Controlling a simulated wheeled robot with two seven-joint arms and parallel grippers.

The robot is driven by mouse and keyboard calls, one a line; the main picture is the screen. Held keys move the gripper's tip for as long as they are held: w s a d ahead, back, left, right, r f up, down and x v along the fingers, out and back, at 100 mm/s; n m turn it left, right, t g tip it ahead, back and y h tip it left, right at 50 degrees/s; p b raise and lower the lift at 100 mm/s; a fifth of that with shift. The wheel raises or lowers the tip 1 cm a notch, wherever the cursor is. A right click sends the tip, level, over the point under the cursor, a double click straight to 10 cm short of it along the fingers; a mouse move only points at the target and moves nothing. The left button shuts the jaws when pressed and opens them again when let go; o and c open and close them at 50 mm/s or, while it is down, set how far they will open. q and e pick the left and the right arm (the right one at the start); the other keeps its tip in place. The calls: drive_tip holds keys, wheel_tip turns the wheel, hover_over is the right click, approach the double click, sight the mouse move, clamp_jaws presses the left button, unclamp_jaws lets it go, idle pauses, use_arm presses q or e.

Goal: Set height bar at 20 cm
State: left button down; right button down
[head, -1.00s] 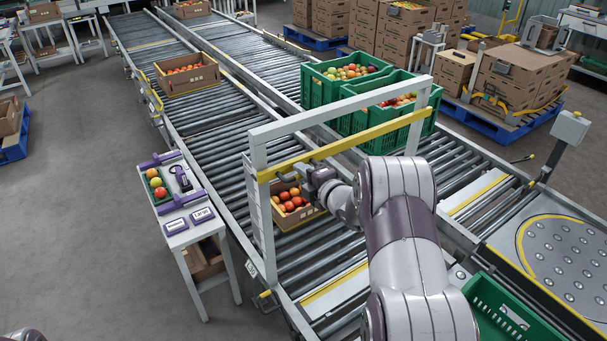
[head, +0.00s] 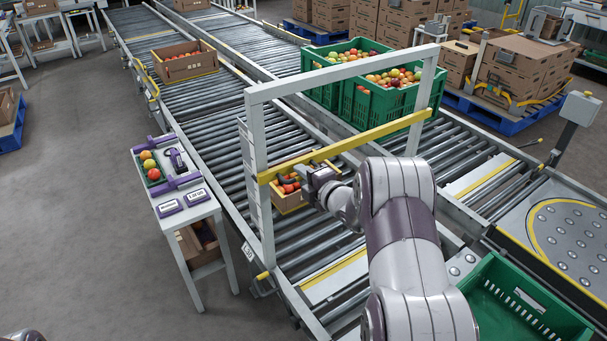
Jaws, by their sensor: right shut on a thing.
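The yellow height bar (head: 350,145) spans the white gate frame (head: 340,72) over the near roller conveyor, roughly midway up its posts. A pale scale plate (head: 249,180) runs down the left post; its marks are too small to read. My right gripper (head: 318,180) is at the bar's left half, shut on the bar; its fingertips are partly hidden. My left gripper is not in view.
Green crates (head: 378,108) of tomatoes stand on the far conveyor. A cardboard tomato box (head: 187,68) sits farther up the near line. A side table (head: 184,212) stands left of the gate. An empty green crate (head: 520,305) is at lower right.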

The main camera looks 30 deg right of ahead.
wheel_tip(320, 180, down, 20)
drive_tip(key=b, duration=1.5)
drive_tip(key=shift+s, duration=0.15)
drive_tip(key=shift+a+f, duration=0.15)
drive_tip(key=shift+f, duration=0.05)
drive_tip(key=c, duration=1.3)
unclamp_jaws()
drive_tip(key=shift+s, duration=0.1)
drive_tip(key=shift+o, duration=0.2)
drive_tip(key=shift+r, duration=0.15)
drive_tip(key=shift+r, duration=0.2)
drive_tip(key=p+v, duration=0.2)
drive_tip(key=v, duration=1)
drive_tip(key=shift+s, duration=0.2)
drive_tip(key=shift+r, duration=0.1)
